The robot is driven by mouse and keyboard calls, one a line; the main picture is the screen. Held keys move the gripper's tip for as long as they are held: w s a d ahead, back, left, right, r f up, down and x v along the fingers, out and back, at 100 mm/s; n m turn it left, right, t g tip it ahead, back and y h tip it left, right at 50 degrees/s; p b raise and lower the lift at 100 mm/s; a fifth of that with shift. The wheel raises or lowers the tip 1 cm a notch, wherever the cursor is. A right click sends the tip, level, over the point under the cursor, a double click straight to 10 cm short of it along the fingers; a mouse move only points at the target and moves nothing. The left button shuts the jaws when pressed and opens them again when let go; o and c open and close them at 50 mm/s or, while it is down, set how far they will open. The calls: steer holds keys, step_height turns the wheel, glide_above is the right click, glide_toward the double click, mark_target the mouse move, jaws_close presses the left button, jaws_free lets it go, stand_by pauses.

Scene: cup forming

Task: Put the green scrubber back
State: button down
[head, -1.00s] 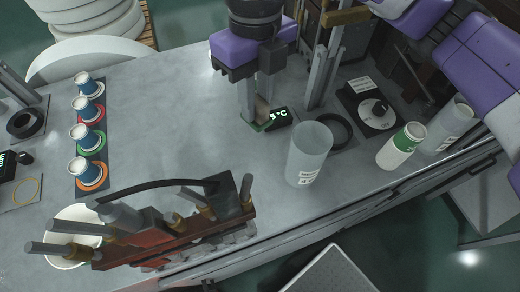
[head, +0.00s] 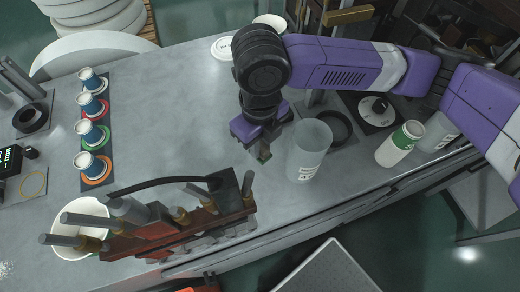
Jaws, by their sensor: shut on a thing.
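My gripper (head: 262,152) points down over the middle of the grey table, left of a translucent tumbler. It is shut on a small block with green showing, which I take to be the green scrubber (head: 264,157). Most of the block is hidden between the fingers. The block's height above the table is hard to tell. No holder for the scrubber can be made out for certain.
The translucent tumbler (head: 309,152) stands close right of my gripper. A green-labelled bottle (head: 399,145) stands right. Open table (head: 170,110) lies left.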

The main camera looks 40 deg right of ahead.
steer(key=shift+f, duration=2.05)
steer(key=c, duration=1.3)
jaws_free()
step_height(320, 180, up, 12)
steer(key=shift+r+b, duration=0.1)
steer(key=shift+b, duration=0.25)
